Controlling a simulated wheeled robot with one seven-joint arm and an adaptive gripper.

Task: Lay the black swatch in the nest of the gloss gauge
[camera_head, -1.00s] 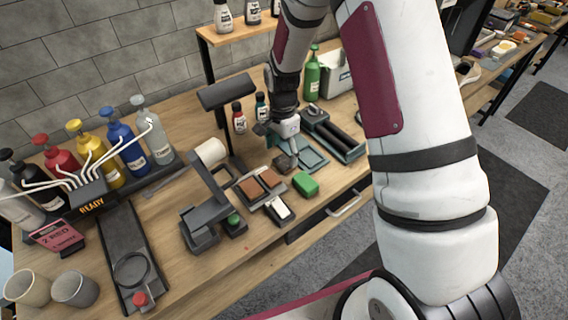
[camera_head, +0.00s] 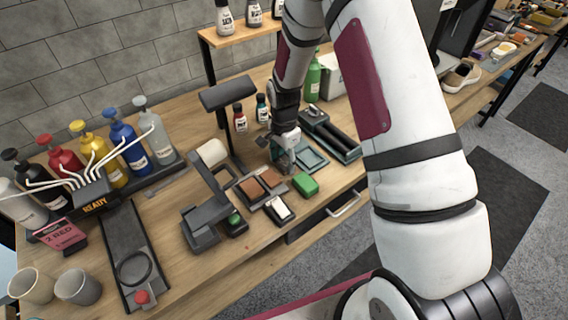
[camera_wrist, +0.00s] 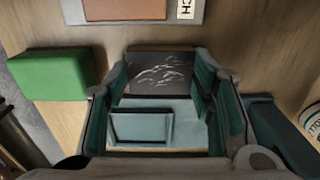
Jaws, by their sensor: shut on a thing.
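My gripper (camera_head: 281,158) is low over the workbench, beside the teal tray (camera_head: 311,155). In the wrist view my gripper (camera_wrist: 160,88) has its teal-lined fingers on either side of a dark swatch (camera_wrist: 158,73) with white scuff marks, and is shut on it. The teal tray, with a dark-edged square frame (camera_wrist: 142,127), shows below the swatch in that view. In the head view the swatch is hidden or too small to tell. A grey device with a cream roll (camera_head: 212,152) stands left of my gripper; I cannot tell whether it is the gloss gauge.
A holder with brown swatches (camera_head: 251,187) and a white piece (camera_head: 280,209) lie in front of my gripper. A green block (camera_head: 305,184) is close on their right. A unit with black rollers (camera_head: 333,134) stands behind right. Dye bottles (camera_head: 125,145) stand left.

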